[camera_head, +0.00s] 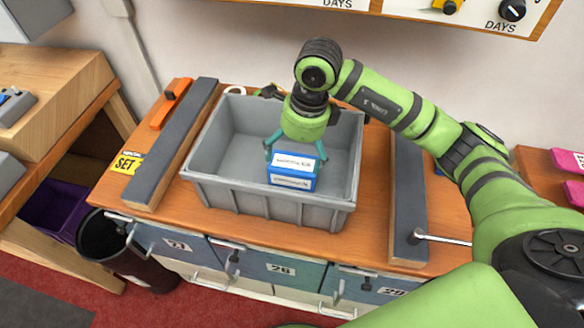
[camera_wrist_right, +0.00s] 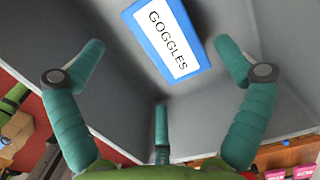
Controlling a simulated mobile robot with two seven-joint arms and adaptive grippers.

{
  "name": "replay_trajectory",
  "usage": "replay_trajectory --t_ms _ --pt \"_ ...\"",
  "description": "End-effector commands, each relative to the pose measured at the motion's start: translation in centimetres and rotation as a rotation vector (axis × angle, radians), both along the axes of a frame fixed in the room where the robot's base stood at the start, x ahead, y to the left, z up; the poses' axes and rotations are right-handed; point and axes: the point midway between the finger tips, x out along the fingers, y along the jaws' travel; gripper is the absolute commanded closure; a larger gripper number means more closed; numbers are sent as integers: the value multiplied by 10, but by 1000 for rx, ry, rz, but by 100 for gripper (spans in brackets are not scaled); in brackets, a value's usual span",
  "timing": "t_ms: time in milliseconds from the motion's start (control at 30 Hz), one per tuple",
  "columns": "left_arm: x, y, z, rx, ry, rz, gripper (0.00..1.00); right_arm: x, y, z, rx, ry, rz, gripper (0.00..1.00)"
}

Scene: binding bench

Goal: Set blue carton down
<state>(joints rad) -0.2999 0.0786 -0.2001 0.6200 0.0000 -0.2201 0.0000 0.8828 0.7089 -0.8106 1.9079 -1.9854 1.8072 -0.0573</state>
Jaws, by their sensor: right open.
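The blue carton (camera_head: 293,171) has white labels and stands inside the grey bin (camera_head: 257,197), toward its front side. In the right wrist view the carton (camera_wrist_right: 168,38) shows a white label reading GOGGLES. My right gripper (camera_head: 296,153) is directly above the carton inside the bin. Its green fingers are spread wide, with visible gaps to the carton in the right wrist view. The carton's underside is hidden, but it appears to rest on the bin floor. My left gripper is not in view.
The bin stands on a wooden bench top (camera_head: 375,240) between a dark left bar (camera_head: 172,145) and a dark right bar (camera_head: 408,205). An orange tool (camera_head: 171,101) lies beside the left bar. The bin floor around the carton is mostly clear.

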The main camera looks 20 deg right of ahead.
Motion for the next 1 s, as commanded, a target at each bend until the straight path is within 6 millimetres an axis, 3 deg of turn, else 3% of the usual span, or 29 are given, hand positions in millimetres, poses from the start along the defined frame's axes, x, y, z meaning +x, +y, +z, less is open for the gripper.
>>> replay_trajectory --t_ms 100,300,800,900,1000 --pt "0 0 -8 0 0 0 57 -1 -3 19 -1 -4 -1 0" --pt "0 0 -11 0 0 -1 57 -3 -5 36 -1 -2 0 0" --pt "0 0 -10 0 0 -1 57 -3 -5 38 -1 1 0 0" --pt "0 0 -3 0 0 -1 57 -3 -5 45 0 0 0 0" --pt "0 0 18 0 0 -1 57 -3 -5 66 0 0 0 0"
